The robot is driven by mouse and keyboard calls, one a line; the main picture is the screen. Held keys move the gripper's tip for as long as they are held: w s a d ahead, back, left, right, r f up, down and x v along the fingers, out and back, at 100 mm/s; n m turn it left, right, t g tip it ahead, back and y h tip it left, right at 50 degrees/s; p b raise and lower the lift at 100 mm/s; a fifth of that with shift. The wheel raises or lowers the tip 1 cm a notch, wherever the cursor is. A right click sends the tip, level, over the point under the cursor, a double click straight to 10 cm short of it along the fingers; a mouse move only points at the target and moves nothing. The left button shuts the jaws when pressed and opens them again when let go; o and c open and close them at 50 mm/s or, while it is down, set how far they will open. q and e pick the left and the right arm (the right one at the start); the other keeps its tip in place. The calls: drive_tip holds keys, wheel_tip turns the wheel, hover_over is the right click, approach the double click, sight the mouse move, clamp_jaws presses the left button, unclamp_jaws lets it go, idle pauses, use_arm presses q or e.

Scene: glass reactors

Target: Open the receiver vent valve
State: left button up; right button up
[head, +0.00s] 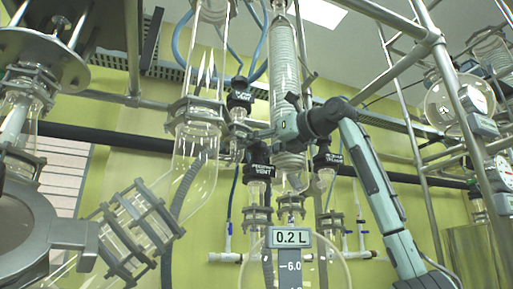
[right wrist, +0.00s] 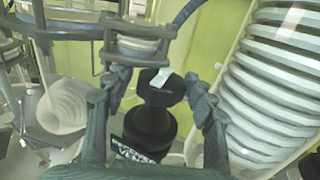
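The receiver vent valve shows in the right wrist view as a black knob (right wrist: 153,125) with a label reading RECEIVER VENT and a white mark on its top end. My right gripper (right wrist: 160,92) is open there, with one finger on each side of the knob. Gaps show between the fingers and the knob. In the head view my right gripper (head: 250,138) reaches left past the coiled condenser, among black-capped valves. Its fingertips are partly lost against the glass, and I cannot tell there which cap is between them. My left gripper is not in view.
The coiled glass condenser (head: 284,62) stands close beside my right gripper. Black-capped valves stand below it (head: 258,172) and to its right (head: 328,160). A wide glass tube (head: 196,150) is to its left. Metal frame bars (head: 385,75) cross the right side.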

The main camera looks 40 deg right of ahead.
drive_tip(key=shift+d, duration=0.1)
drive_tip(key=m+h, duration=0.3)
drive_tip(key=h, duration=0.1)
drive_tip(key=m+g+h, duration=0.1)
drive_tip(key=m+h, duration=0.2)
drive_tip(key=h, duration=0.2)
drive_tip(key=shift+a, duration=0.2)
drive_tip(key=m+g+h, duration=0.1)
drive_tip(key=m+h, duration=0.1)
drive_tip(key=h, duration=0.1)
drive_tip(key=shift+d+g+h, duration=0.1)
drive_tip(key=shift+g+h, duration=0.2)
drive_tip(key=shift+g, duration=0.1)
drive_tip(key=shift+d, duration=0.1)
